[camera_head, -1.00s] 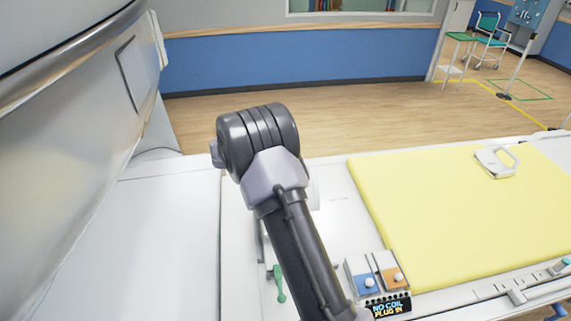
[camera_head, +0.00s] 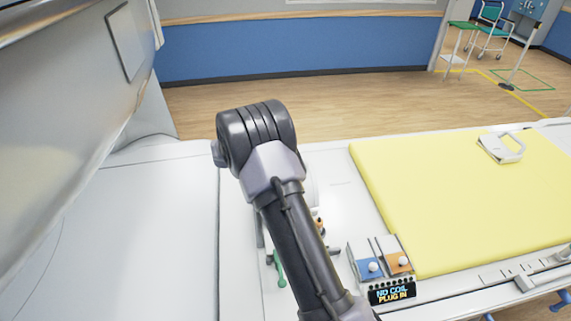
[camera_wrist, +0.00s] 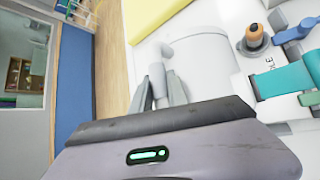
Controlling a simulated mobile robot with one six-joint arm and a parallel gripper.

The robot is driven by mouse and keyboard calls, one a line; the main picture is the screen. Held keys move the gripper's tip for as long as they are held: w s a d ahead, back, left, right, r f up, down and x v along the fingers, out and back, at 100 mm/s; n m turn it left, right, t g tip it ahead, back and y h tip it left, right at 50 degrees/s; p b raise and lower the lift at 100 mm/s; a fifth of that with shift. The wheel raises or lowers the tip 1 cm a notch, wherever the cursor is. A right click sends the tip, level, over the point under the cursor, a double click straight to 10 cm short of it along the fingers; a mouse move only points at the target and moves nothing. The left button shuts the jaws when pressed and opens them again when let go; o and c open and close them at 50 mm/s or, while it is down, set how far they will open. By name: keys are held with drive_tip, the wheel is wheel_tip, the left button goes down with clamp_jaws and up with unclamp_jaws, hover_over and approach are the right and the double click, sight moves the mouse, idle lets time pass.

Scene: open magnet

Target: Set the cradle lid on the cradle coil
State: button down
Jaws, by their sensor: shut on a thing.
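In the wrist view, my gripper (camera_wrist: 160,92) is shut on a small pale piece between its fingers. That piece seems to belong to the white curved shell (camera_wrist: 207,58) beside it, which looks like the cradle lid. Part of the lettering "CRADLE" shows on the white surface to the right, probably on the cradle coil (camera_wrist: 268,62), with a teal strap across it. I cannot tell whether the lid touches the coil. In the head view my arm hides the gripper and most of the coil; only a white edge (camera_head: 313,191) shows beside the arm.
An orange-topped knob (camera_wrist: 255,36) and a blue part (camera_wrist: 297,30) stand near the shell. The table carries a yellow pad (camera_head: 440,200) with a white open-framed piece (camera_head: 502,148). A "NO COIL PLUG IN" display (camera_head: 392,291) and a green lever (camera_head: 279,268) are at the front. The scanner housing (camera_head: 60,140) is left.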

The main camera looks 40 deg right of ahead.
drive_tip(key=shift+f+b, duration=0.7)
drive_tip(key=shift+f, duration=0.1)
drive_tip(key=c, duration=1.2)
unclamp_jaws()
drive_tip(key=p+v, duration=0.1)
drive_tip(key=v, duration=1.6)
drive_tip(key=shift+a+r, duration=0.15)
drive_tip(key=shift+a, duration=0.05)
